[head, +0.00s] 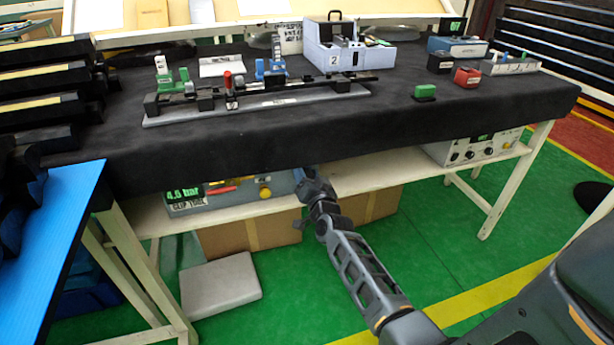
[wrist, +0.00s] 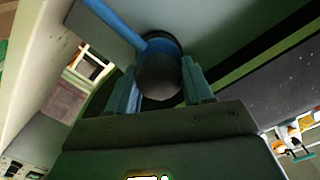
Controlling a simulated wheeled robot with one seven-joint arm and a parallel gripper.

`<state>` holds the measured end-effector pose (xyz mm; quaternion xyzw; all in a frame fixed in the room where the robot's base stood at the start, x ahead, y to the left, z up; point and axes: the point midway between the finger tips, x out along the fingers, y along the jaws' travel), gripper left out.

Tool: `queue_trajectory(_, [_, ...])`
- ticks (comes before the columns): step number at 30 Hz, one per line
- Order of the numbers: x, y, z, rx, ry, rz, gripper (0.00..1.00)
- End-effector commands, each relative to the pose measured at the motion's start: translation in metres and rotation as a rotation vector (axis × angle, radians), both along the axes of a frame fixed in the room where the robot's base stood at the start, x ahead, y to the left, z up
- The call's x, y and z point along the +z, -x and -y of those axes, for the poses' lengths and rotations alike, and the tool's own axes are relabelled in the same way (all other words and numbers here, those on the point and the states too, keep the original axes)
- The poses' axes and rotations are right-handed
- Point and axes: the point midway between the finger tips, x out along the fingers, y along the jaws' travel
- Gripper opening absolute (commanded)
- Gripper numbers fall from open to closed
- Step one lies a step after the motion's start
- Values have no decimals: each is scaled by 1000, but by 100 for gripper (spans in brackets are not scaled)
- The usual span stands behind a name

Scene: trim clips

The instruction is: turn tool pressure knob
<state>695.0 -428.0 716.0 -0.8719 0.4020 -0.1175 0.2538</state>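In the wrist view, a dark round knob (wrist: 160,80) sits between the two blue-green fingers of my gripper (wrist: 161,72). A blue bar or hose runs to it from the upper left. The fingers are apart, one on each side of the knob; I cannot tell whether they touch it. In the head view, my arm reaches under the table edge to the right end of a grey-blue unit (head: 228,190) on the lower shelf. Its display reads about 4.6 bar, with "CLIP TOOL" below. The knob at my gripper is hidden there.
The dark-covered table (head: 420,125) overhangs the shelf (head: 385,172). A yellow knob (head: 265,193) is on the unit's front. A grey control box (head: 475,148) stands farther right on the shelf. Cardboard boxes (head: 245,235) sit below. Green floor to the right is mostly clear.

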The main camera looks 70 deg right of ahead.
Motion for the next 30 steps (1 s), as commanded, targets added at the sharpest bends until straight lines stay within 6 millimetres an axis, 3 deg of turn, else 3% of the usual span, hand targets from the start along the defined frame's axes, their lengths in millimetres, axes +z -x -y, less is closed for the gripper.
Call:
queue_trajectory(6, [1,0,1,-1,1,1,71])
queue_trajectory(16, [0,4,-5,0,-1,-2,71])
queue_trajectory(30, [0,47,-55,-1,0,-1,71])
